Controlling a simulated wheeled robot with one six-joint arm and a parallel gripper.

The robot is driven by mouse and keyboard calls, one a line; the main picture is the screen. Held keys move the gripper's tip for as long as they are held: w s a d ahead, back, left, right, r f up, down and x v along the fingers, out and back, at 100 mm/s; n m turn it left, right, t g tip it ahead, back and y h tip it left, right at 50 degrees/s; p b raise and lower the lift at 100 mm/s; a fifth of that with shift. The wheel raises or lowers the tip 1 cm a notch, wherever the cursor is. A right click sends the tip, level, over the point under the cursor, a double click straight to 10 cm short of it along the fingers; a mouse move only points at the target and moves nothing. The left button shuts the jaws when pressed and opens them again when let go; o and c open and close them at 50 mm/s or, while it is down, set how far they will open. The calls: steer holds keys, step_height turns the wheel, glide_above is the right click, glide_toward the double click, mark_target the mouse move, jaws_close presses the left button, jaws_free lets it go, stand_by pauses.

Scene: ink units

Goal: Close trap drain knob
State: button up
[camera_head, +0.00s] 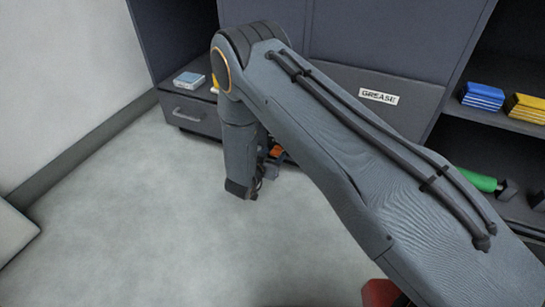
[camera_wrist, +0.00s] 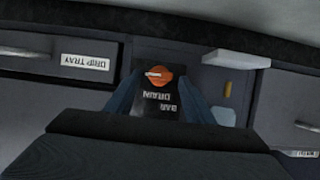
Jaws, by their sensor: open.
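An orange round knob (camera_wrist: 158,76) with a pale pointer mark sits on a dark panel (camera_wrist: 160,108) with upside-down lettering, in the middle of the wrist view. The lettering is hard to read but includes a word like DRAIN. The pointer mark points toward the left of that view. My gripper (camera_wrist: 159,72) is open, one finger on each side of the knob, with gaps visible. I cannot tell whether the fingertips reach as far as the knob. In the head view only a small orange part (camera_head: 276,151) shows beside my arm, which hides most of that spot.
A drawer labelled DRIP TRAY (camera_wrist: 86,62) lies left of the knob in the wrist view. A pale block (camera_wrist: 236,59) lies to its right. In the head view, a GREASE panel (camera_head: 378,96) and shelves with blue boxes (camera_head: 482,97) stand right. Grey floor (camera_head: 150,230) is clear.

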steer(key=c, duration=1)
steer(key=shift+c, duration=0.2)
steer(key=n+h, duration=0.1)
steer(key=n, duration=0.1)
steer(key=shift+w+a+n+g+h+p, duration=0.1)
steer(key=shift+a+n+g+h+p, duration=0.2)
steer(key=shift+h+p, duration=0.1)
steer(key=n, duration=0.1)
steer(key=n+h+b, duration=0.1)
steer(key=n+h, duration=0.1)
steer(key=shift+w+a+f, duration=0.1)
steer(key=shift+a+f, duration=0.2)
steer(key=shift+f, duration=0.05)
steer(key=shift+w+a+f+n+t+h+b, duration=0.1)
steer(key=shift+f+n+t+h+b, duration=0.1)
steer(key=shift+n+h+b, duration=0.7)
steer(key=shift+s+a+f+n+t+h+b, duration=0.15)
steer(key=shift+n+h+b, duration=0.15)
steer(key=shift+n+b, duration=1.15)
steer(key=shift+w+f+n+t+h+b, duration=0.2)
steer(key=shift+n+h+b, duration=0.45)
steer(key=shift+n, duration=0.9)
